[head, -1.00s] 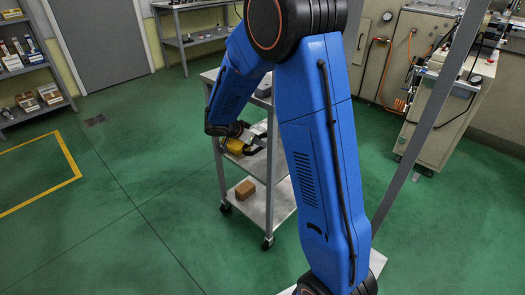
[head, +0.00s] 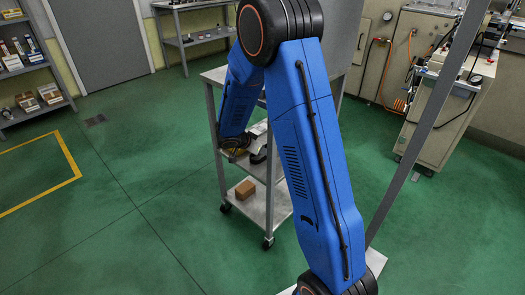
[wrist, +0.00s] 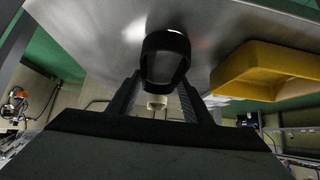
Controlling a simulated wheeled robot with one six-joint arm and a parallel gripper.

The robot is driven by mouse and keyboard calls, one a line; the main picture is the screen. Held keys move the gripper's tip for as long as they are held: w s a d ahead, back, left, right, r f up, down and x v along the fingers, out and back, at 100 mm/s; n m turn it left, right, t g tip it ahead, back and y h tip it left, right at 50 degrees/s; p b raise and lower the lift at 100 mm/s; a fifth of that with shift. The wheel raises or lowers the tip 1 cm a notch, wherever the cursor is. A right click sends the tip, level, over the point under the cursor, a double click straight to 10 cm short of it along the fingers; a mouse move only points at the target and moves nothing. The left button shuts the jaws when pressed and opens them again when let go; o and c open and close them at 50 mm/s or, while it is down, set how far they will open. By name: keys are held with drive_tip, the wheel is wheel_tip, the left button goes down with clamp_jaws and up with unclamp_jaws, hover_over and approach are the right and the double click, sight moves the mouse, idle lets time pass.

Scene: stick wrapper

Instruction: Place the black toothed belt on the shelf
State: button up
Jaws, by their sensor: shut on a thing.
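The black toothed belt (wrist: 166,52) shows in the wrist view as an upright loop between the two fingers of my gripper (wrist: 158,92). My gripper is shut on it. A grey metal shelf (wrist: 95,40) of the cart fills the upper part of that view behind the belt. I cannot tell whether the belt touches it. In the head view my gripper (head: 258,150) is over the cart's middle shelf (head: 276,168), partly behind my blue arm. The belt is too small to make out there.
A yellow bin (wrist: 265,70) lies on the shelf to the right of the belt in the wrist view. A cardboard box (head: 245,189) sits on the cart's bottom shelf (head: 266,208). Grey cart posts (head: 214,160) stand close to my arm. Green floor is free to the left.

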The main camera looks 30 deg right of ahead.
drive_tip(key=o, duration=1.1)
drive_tip(key=shift+f, duration=0.1)
drive_tip(key=v, duration=1.2)
drive_tip(key=shift+a, duration=0.1)
